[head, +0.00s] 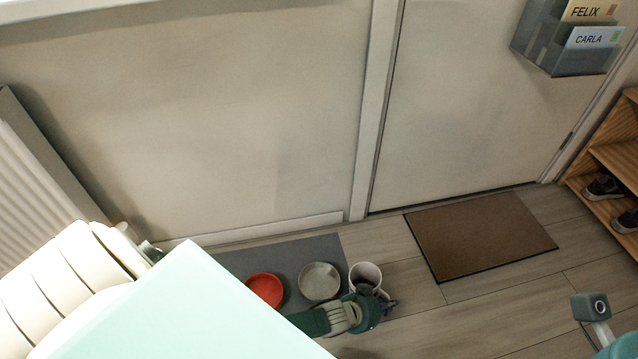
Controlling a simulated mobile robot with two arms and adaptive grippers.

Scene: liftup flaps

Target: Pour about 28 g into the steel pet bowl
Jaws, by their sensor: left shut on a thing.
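The steel pet bowl (320,283) is a round grey bowl on a dark grey mat (300,252) by the wall. It looks empty from here. My left gripper (372,300) is shut on a whitish cup (366,271), just to the right of the steel bowl. The cup's mouth faces up towards the camera and something dark brown shows inside. The gripper hides the lower part of the cup, so I cannot tell its exact tilt or height. I cannot make out my right gripper.
A red bowl (264,289) sits on the mat left of the steel bowl. A brown doormat (480,236) lies before the door (460,100). A wooden shoe rack (608,160) stands at the right. Bare floor lies between the cup and the doormat.

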